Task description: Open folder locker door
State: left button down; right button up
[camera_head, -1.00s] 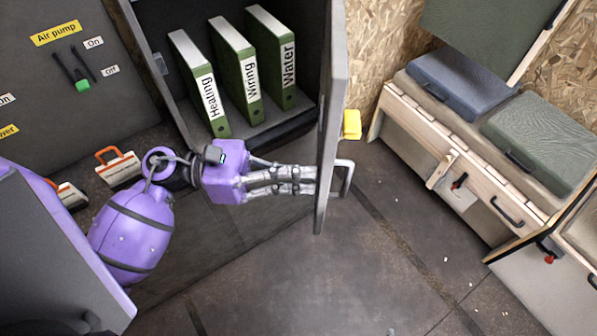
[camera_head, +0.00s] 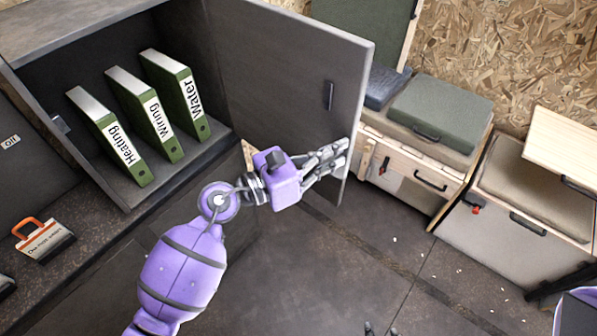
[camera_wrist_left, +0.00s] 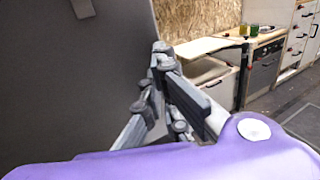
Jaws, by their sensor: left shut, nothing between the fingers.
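The grey folder locker door (camera_head: 290,75) stands wide open, swung out to the right, with its inner face and a small black handle (camera_head: 329,96) showing. Inside the locker (camera_head: 60,75) stand three green folders labelled Heating (camera_head: 110,135), Wiring (camera_head: 145,115) and Water (camera_head: 178,95). My left gripper (camera_head: 338,152) is shut and empty at the lower free corner of the door, on its inner side. The left wrist view shows its fingers (camera_wrist_left: 165,85) beside the door panel (camera_wrist_left: 80,85); contact is unclear. Only possible fingertips of my right gripper (camera_head: 380,329) show at the bottom edge.
Right of the door stand wooden benches with a grey-green cushion (camera_head: 440,110) and a beige cushion (camera_head: 540,195). An orange-handled case (camera_head: 43,240) sits at the left. The dark floor (camera_head: 330,265) in front is largely clear.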

aim_at(354, 137)
pick_arm(q)
jog(key=x, duration=0.3)
jog(key=w+x, duration=0.1)
jog(key=x, duration=0.1)
jog(key=shift+a, duration=0.3)
jog(key=shift+w+d, duration=0.6)
jog(key=shift+w, duration=0.1)
pick_arm(e)
jog(key=shift+w+a+r, duration=0.2)
jog(key=shift+w, duration=0.25)
pick_arm(q)
jog(key=shift+a+f, duration=0.1)
jog(key=shift+a, duration=0.05)
